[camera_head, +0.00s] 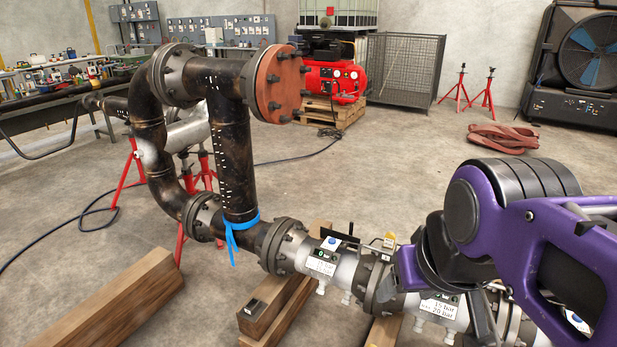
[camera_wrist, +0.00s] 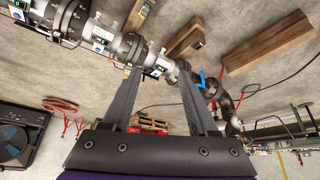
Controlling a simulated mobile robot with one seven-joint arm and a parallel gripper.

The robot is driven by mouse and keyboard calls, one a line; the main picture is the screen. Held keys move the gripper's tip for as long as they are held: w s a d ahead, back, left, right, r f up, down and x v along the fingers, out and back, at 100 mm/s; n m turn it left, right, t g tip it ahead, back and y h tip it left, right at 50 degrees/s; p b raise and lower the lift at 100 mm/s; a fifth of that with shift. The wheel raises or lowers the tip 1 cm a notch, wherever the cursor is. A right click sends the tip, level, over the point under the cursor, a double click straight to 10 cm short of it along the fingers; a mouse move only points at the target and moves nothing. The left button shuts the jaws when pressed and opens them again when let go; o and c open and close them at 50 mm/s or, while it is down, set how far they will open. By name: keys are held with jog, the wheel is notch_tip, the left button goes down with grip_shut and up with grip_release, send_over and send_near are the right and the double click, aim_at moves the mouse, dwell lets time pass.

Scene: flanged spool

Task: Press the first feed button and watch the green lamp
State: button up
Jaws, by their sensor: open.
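A grey pipe spool carries several white-labelled units in a row. The nearest to the tall pipe has a blue button (camera_head: 331,243) on top and a small dark green display (camera_head: 322,253) above a "15 bar" label (camera_head: 320,267). Another label, "15 bar max 20 bar" (camera_head: 440,306), is partly behind my arm. I cannot tell whether any lamp is lit. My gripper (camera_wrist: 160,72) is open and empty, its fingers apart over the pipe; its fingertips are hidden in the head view.
The tall black pipe (camera_head: 233,150) with a red-brown flange (camera_head: 280,84) stands at left. Wooden beams (camera_head: 120,305) lie on the floor. Red stands (camera_head: 128,170) support the piping. A red compressor (camera_head: 335,80) and a blower (camera_head: 585,60) stand behind.

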grip_shut()
dwell(1.4)
